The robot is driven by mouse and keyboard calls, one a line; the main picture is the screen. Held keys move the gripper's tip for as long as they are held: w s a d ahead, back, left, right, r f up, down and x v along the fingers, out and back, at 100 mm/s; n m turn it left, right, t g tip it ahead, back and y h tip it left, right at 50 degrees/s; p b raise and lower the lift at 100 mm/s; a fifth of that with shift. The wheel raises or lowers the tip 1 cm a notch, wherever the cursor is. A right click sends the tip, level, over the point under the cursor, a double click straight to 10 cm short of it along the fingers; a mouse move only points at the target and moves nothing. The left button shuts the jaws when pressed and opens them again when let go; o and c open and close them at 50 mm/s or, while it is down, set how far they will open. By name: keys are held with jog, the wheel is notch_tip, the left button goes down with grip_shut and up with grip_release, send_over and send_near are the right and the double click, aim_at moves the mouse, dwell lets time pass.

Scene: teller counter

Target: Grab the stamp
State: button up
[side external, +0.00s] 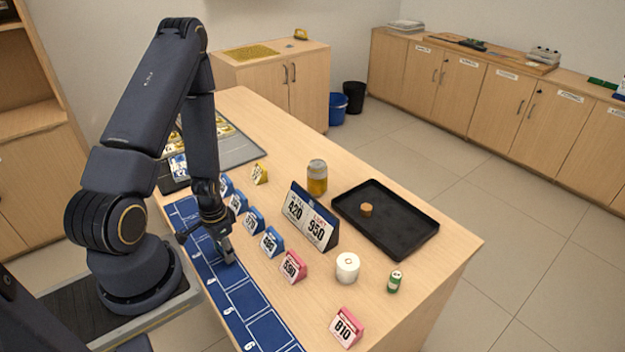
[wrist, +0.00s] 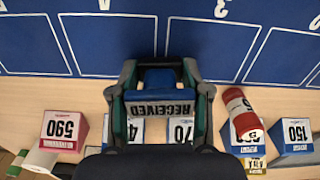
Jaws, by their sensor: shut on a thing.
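In the side external view my gripper (side external: 225,250) points down over the blue mat (side external: 245,300), near the row of number blocks. There the stamp is too small and covered to make out clearly. I cannot tell whether the stamp touches the surface below.
Blue number blocks (side external: 271,242) and pink ones (side external: 293,266) stand beside the mat. A red and white cylinder (wrist: 240,108) is right of my gripper in the wrist view. Farther right are a large number sign (side external: 312,222), a white roll (side external: 347,268) and a black tray (side external: 400,238).

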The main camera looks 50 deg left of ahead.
jog(key=shift+c, duration=1.1)
jog(key=shift+r, duration=0.1)
